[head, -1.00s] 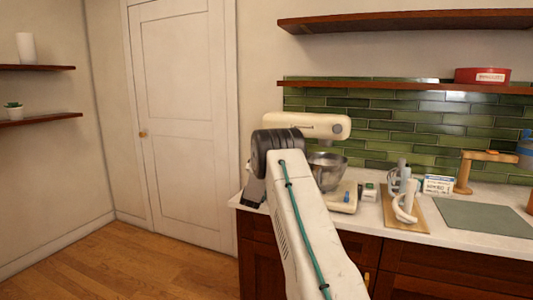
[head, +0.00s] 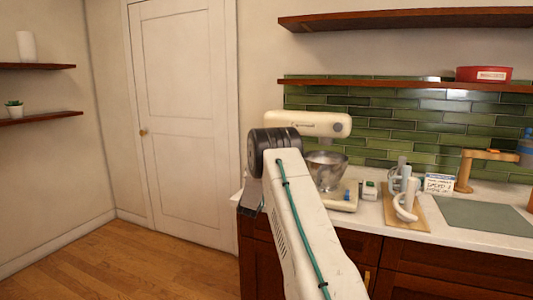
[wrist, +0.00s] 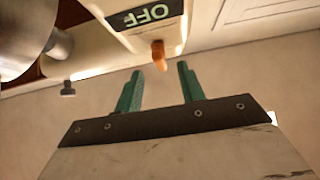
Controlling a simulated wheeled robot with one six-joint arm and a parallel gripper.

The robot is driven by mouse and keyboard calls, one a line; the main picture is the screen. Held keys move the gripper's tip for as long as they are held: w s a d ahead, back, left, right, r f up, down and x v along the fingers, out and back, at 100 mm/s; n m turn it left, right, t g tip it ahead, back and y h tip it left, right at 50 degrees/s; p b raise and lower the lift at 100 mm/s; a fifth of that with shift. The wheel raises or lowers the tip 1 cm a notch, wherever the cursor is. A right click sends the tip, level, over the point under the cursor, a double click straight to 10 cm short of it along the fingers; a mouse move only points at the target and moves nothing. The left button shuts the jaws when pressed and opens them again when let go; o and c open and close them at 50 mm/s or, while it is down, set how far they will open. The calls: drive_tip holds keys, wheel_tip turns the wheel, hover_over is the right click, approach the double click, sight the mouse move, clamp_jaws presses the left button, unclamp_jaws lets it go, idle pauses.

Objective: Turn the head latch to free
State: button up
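The cream stand mixer (head: 308,124) stands on the counter with its head level above a steel bowl (head: 326,171). My arm hides part of its left side in the head view. In the wrist view the mixer appears upside down, with an OFF label (wrist: 145,13) and a short orange lever (wrist: 158,56) near it. A small dark knob (wrist: 68,89) shows farther left. I cannot tell which of these is the head latch. My gripper (wrist: 160,70) is open and empty, its two green fingertips apart, the lever just beyond the gap between them.
On the counter (head: 395,228), right of the mixer, are a small box (head: 370,190), white mixer attachments on a wooden board (head: 424,212), a recipe card (head: 438,184) and a grey-green mat (head: 484,216). A shelf (head: 400,86) runs above. The floor at left is clear.

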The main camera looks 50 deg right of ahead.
drive_tip(key=v, duration=0.3)
drive_tip(key=shift+s+a+f, duration=0.1)
drive_tip(key=shift+a+f, duration=0.15)
drive_tip(key=shift+f, duration=0.05)
idle(0.3)
drive_tip(key=w+a+r+n+t+y, duration=0.6)
drive_tip(key=a+r+n+y, duration=0.1)
drive_tip(key=a+r+y, duration=0.5)
drive_tip(key=s+a+n+g+y, duration=0.15)
drive_tip(key=s+a+y, duration=0.25)
drive_tip(key=a, duration=0.5)
drive_tip(key=s+a+n+g+y, duration=0.1)
drive_tip(key=s+a+n+y, duration=0.15)
drive_tip(key=a+y, duration=0.4)
drive_tip(key=s+a+f+n+g+y, duration=0.1)
drive_tip(key=s+a+f+g, duration=0.15)
drive_tip(key=s+a, duration=0.6)
drive_tip(key=s+a+f+n+g+y, duration=0.1)
drive_tip(key=s+a+g, duration=0.2)
drive_tip(key=s+a, duration=0.55)
drive_tip(key=s+f+g, duration=0.2)
drive_tip(key=s+g, duration=0.1)
drive_tip(key=s, duration=1)
drive_tip(key=s+f+n+g, duration=0.1)
drive_tip(key=s+f+g, duration=0.2)
drive_tip(key=s, duration=1.1)
drive_tip(key=shift+a+f+g, duration=0.35)
drive_tip(key=shift+a+g, duration=0.1)
drive_tip(key=shift+g, duration=0.05)
